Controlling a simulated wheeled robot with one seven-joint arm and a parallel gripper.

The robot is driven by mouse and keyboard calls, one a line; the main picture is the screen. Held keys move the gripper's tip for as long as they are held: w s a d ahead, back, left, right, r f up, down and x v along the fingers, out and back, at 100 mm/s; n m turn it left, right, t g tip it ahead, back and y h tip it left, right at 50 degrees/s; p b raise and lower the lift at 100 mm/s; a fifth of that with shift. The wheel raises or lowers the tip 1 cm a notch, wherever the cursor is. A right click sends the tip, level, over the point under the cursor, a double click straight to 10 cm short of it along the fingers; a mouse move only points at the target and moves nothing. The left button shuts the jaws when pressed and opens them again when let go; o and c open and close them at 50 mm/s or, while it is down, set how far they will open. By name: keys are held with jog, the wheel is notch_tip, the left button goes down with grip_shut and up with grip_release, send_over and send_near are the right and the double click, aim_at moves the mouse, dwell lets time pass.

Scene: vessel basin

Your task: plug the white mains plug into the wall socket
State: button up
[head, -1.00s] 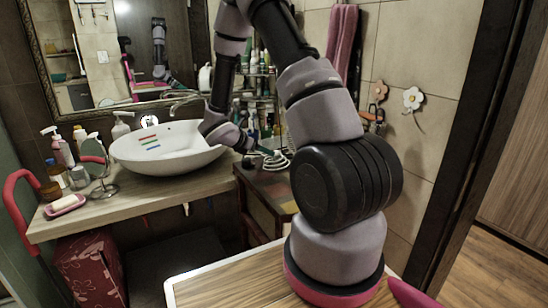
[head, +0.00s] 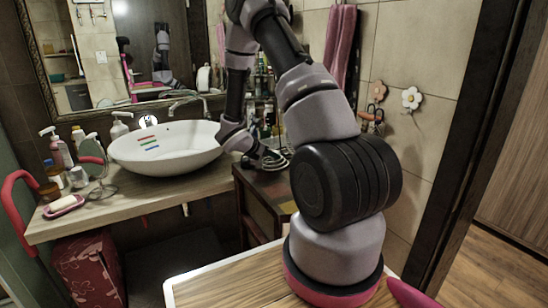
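My gripper (head: 268,158) is at the end of my arm, low over the small dark cabinet to the right of the basin. It is small, dark and partly hidden by my wrist, so its opening and anything between its fingers cannot be made out. A pale coiled cable (head: 280,163) lies on the cabinet top right by the gripper; I cannot tell whether they touch. I cannot make out the white mains plug. I cannot identify the wall socket on the wall either; my arm covers part of the wall behind the cabinet.
The white basin (head: 165,150) stands on a wooden counter (head: 130,204) left of my gripper. Bottles and shelves crowd behind the cabinet (head: 262,204). A pink towel (head: 340,45) and flower hooks (head: 411,98) hang on the right wall. A mirror (head: 95,50) is at the back left.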

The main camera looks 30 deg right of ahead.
grip_shut()
jog(key=shift+r, duration=0.1)
jog(key=shift+r, duration=3.4)
jog(key=shift+a+r, duration=0.1)
